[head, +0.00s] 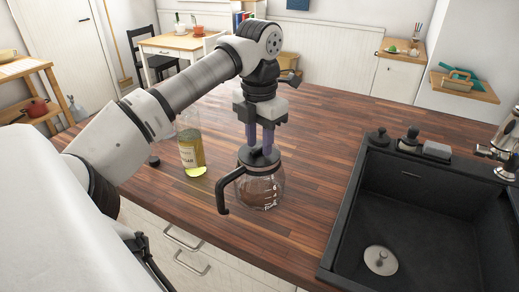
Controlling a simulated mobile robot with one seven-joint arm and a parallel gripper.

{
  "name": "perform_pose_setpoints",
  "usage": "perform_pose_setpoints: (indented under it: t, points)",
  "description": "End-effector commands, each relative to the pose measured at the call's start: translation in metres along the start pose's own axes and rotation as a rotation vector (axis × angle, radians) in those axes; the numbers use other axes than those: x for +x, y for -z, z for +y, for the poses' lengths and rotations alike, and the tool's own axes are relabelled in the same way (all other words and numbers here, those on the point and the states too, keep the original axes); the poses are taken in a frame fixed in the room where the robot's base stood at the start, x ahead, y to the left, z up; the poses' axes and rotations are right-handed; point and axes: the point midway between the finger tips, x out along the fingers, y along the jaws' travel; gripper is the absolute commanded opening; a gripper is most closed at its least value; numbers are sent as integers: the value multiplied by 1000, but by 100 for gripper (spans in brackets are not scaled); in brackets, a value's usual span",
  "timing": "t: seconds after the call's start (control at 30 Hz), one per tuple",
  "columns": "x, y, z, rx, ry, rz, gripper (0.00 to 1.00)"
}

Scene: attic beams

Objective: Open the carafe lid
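A glass carafe (264,190) with a black handle (222,195) and white level marks stands upright on the wooden counter. Its black lid (258,159) sits on top, looking closed. My gripper (260,150) points straight down over the carafe, its two purplish fingers reaching the top of the lid. The fingers look slightly apart. The lid's upper middle is partly hidden by them, and I cannot tell whether they grip it.
A bottle of yellowish liquid (192,150) stands left of the carafe, near my arm. The wooden counter (325,125) is clear behind the carafe.

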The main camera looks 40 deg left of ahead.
Motion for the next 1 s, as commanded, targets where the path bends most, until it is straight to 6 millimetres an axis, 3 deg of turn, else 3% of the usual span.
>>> perform_pose_setpoints:
  t: [0.27, 0.53, 1.0]
  points:
    - [2, 0, 0, 0, 0, 0, 33]
    - [2, 0, 0, 0, 0, 0, 0]
    - [3, 1, 0, -1, 0, -22, 0]
